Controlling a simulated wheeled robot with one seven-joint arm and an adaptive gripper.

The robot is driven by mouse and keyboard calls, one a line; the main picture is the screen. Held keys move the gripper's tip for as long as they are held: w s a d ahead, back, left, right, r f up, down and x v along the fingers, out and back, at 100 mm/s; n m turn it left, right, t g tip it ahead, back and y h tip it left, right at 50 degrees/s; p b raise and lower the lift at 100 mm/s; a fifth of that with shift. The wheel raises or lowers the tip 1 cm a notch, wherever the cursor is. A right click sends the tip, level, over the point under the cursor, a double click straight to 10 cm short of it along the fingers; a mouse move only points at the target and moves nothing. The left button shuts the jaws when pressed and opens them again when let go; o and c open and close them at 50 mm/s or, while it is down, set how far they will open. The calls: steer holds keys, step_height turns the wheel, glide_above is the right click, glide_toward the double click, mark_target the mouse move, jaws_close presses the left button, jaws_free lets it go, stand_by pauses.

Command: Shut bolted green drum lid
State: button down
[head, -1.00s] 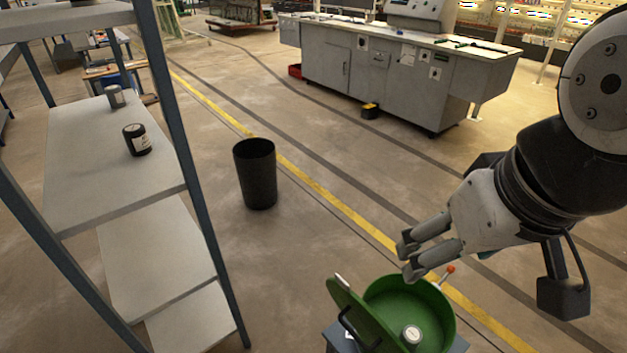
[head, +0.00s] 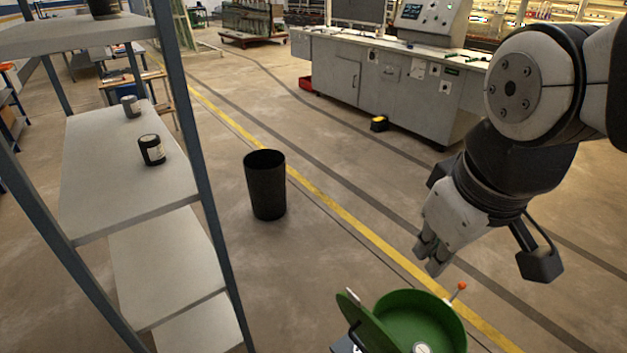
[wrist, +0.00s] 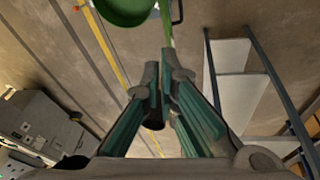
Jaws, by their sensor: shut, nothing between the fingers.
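The green drum (head: 432,314) stands open at the bottom of the head view. Its green lid (head: 366,322) is raised and tilted up on the drum's left side, with a dark handle on its outer face. In the wrist view the drum (wrist: 122,10) is cut off at the top, with the lid (wrist: 167,22) seen edge-on beside it. My gripper (head: 431,260) points down, above and behind the drum's rim, apart from both drum and lid. Its fingers (wrist: 159,72) are together and empty.
A pale jar (head: 422,348) lies inside the drum. An orange-knobbed lever (head: 461,287) sticks up at the drum's right. A metal shelf (head: 130,175) with dark jars stands at left. A black bin (head: 266,188) stands on open floor behind. A grey console (head: 385,85) is farther back.

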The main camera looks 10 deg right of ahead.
steer(key=w+a+f+n+g, duration=0.1)
steer(key=w+a+f+n, duration=0.3)
steer(key=f+n, duration=0.25)
steer(key=w+a+f+n+g+y+p, duration=0.1)
steer(key=w+a+f+n+g, duration=0.2)
steer(key=f+n, duration=0.35)
steer(key=w+a+f+n, duration=0.4)
steer(key=w+f+n, duration=0.2)
steer(key=n, duration=0.1)
step_height(320, 180, down, 8)
steer(key=d, duration=0.2)
steer(key=shift+w+d+f, duration=0.25)
steer(key=shift+w+d, duration=0.1)
steer(key=shift+w, duration=0.1)
steer(key=shift+w+d, duration=0.1)
